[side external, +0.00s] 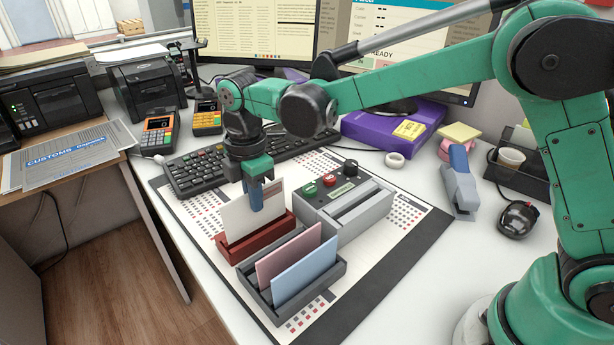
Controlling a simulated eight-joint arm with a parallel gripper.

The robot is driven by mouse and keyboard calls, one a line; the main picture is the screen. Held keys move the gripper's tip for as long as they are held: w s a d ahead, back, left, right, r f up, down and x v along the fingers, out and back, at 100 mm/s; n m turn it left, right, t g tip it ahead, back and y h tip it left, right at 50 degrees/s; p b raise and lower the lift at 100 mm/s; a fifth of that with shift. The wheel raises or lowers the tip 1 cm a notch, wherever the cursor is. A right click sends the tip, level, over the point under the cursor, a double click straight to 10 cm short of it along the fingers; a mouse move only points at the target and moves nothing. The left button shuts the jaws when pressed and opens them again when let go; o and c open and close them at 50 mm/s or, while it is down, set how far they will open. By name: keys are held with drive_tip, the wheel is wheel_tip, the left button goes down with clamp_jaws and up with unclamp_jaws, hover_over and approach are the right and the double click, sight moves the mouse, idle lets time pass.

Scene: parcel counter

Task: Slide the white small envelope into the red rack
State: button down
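The white small envelope (238,220) stands on edge in the red rack (245,249). Its lower edge is hidden behind the rack's front wall. My gripper (256,197) points down at the envelope's upper right part. One blue finger lies against the near face. The other finger is mostly hidden behind the envelope, and the fingers look closed on the paper.
A grey rack (328,272) with a pink envelope (283,255) and a light blue envelope (305,271) stands just in front of the red rack. A grey box with buttons (349,212) is close on the right. The keyboard (196,174) lies behind. The mat's left side is clear.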

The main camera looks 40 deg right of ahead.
drive_tip(key=shift+f, duration=1.4)
drive_tip(key=c, duration=0.9)
unclamp_jaws()
drive_tip(key=shift+r, duration=2.85)
